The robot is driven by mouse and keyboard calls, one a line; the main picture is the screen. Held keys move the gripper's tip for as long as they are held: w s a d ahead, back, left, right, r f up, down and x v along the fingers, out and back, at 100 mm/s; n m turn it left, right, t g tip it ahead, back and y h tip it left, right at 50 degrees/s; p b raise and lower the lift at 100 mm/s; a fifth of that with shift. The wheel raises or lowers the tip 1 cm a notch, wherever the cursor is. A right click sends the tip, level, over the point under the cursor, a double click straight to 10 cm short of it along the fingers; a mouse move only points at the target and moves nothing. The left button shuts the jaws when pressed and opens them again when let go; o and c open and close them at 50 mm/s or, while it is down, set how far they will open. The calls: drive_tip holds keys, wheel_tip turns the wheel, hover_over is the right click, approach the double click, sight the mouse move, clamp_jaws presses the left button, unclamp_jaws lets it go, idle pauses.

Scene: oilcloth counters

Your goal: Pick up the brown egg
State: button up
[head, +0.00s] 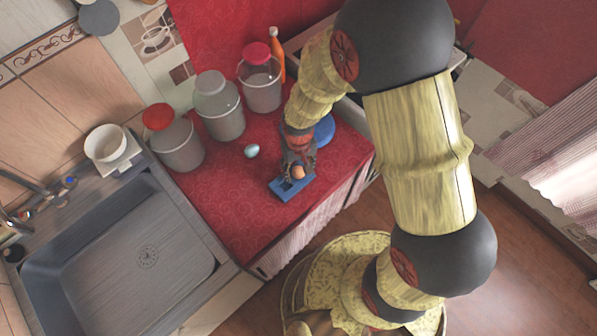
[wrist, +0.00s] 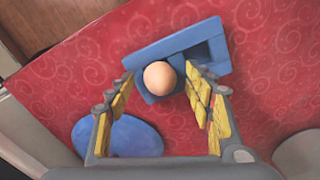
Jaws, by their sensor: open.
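The brown egg (wrist: 160,77) sits in one compartment of a blue holder (wrist: 143,58) on the red counter; in the head view the egg (head: 298,172) shows beside my gripper. The holder's other compartment, to the right in the wrist view, looks empty. My gripper (wrist: 163,92) is open, with its yellow-padded fingers on either side of the egg in the wrist view. I cannot tell whether the fingers touch it. In the head view my gripper (head: 297,166) is over the holder (head: 283,190), partly hiding it.
A pale blue egg (head: 252,151) lies on the counter left of my gripper. A blue round plate (wrist: 130,136) is close by. Several lidded jars (head: 220,105) and an orange bottle (head: 277,55) stand behind. A sink (head: 130,245) is at the left. The counter's front edge is near the holder.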

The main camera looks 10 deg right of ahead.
drive_tip(key=shift+c, duration=0.7)
drive_tip(key=c, duration=0.7)
drive_tip(key=shift+r, duration=0.1)
